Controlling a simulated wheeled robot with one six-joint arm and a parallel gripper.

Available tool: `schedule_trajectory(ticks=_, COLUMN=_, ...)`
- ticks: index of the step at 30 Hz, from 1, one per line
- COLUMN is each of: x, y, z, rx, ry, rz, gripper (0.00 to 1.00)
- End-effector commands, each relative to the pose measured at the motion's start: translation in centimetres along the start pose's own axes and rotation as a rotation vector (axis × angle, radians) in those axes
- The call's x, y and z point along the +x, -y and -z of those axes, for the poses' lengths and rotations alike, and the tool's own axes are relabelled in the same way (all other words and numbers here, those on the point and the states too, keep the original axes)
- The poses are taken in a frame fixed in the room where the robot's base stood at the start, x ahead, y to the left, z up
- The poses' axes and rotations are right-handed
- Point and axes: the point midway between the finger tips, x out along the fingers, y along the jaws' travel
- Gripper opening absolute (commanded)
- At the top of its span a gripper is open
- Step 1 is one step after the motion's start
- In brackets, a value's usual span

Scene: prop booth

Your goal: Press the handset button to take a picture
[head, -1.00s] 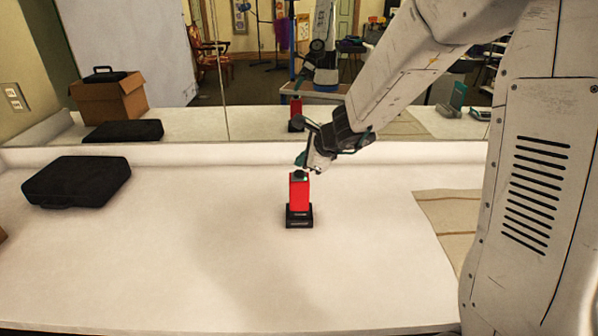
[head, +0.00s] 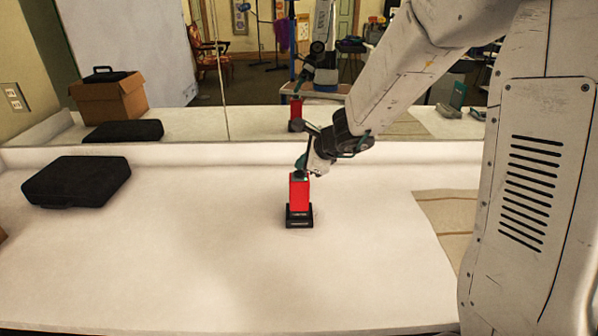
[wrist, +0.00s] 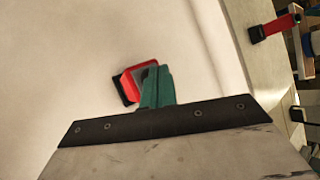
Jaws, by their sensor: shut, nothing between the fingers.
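The handset is a red upright block (head: 299,194) on a black base (head: 299,217), standing on the white counter. My gripper (head: 301,171) is shut and empty, with its tips right at the top of the handset. The tips cover the button, and I cannot tell whether they touch it or press it down. In the wrist view the shut green fingers (wrist: 157,86) lie over part of the red handset (wrist: 130,86), hiding its top.
A black case (head: 76,181) lies at the left of the white counter (head: 190,270). A beige striped cloth (head: 446,213) lies at the right. A mirror behind reflects a cardboard box (head: 110,102) and my arm. The counter's front middle is clear.

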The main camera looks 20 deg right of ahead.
Motion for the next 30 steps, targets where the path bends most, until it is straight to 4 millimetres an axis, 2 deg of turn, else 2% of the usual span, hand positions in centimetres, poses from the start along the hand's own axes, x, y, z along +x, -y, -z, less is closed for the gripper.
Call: schedule_trajectory(ticks=30, x=0.60, y=-0.46, z=0.43, rx=0.001, ry=0.000, rz=-0.001, gripper=0.00)
